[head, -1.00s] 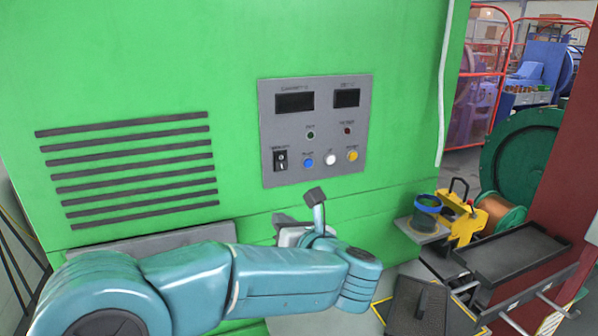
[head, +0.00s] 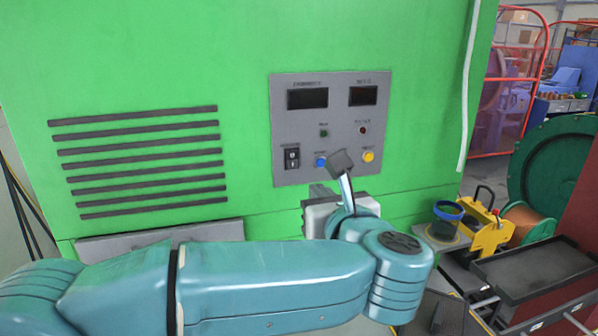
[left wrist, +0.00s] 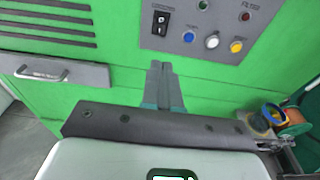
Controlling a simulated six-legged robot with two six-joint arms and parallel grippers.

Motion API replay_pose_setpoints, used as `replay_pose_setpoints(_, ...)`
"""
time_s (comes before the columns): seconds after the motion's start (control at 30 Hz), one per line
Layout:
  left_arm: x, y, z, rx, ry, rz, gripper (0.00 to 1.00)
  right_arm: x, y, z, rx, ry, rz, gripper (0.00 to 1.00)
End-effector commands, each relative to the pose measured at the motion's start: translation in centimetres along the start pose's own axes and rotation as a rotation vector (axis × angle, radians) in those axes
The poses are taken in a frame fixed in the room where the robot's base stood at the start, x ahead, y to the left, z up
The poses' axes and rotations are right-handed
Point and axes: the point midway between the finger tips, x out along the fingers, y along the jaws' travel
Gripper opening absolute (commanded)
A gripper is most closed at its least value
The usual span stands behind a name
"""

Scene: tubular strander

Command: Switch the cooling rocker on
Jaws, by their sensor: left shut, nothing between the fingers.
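The cooling rocker (head: 292,158) is a small black switch with white marks, at the lower left of the grey control panel (head: 378,118). It also shows at the top of the left wrist view (left wrist: 160,24). Which way it is tipped is too small to tell. My right gripper is out of view.
Blue (head: 321,162) and yellow (head: 368,156) buttons sit right of the rocker; a white button (left wrist: 212,40) is between them. A drawer handle (left wrist: 42,76) sticks out at left. A blue-rimmed container (head: 447,212) and a black tray (head: 530,270) stand at right.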

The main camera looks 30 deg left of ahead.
Motion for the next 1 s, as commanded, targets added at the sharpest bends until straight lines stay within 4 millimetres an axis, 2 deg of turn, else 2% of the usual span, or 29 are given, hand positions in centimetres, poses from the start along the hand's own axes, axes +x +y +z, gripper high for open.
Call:
replay_pose_setpoints(0.17, 1.1, -0.1, 0.2, 0.000, 0.000, 0.004, 0.00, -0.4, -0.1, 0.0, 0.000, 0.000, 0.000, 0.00)
replay_pose_setpoints(0.27, 2.7, -0.1, 0.2, 0.002, 0.001, 0.006, 0.00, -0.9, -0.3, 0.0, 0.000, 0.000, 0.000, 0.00)
replay_pose_setpoints(0.5, 8.0, -0.2, 0.3, 0.002, 0.002, 0.007, 0.00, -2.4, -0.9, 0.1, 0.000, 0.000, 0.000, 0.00)
replay_pose_setpoints(0.7, 11.7, -0.2, 0.3, 0.002, 0.002, 0.005, 0.00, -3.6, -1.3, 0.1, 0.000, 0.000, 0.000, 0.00)
replay_pose_setpoints(0.83, 13.3, -0.2, 0.2, 0.001, 0.000, 0.003, 0.00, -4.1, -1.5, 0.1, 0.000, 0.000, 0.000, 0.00)
replay_pose_setpoints(1.0, 14.1, -0.3, 0.0, 0.001, 0.000, 0.002, 0.00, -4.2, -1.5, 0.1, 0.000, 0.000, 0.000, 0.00)
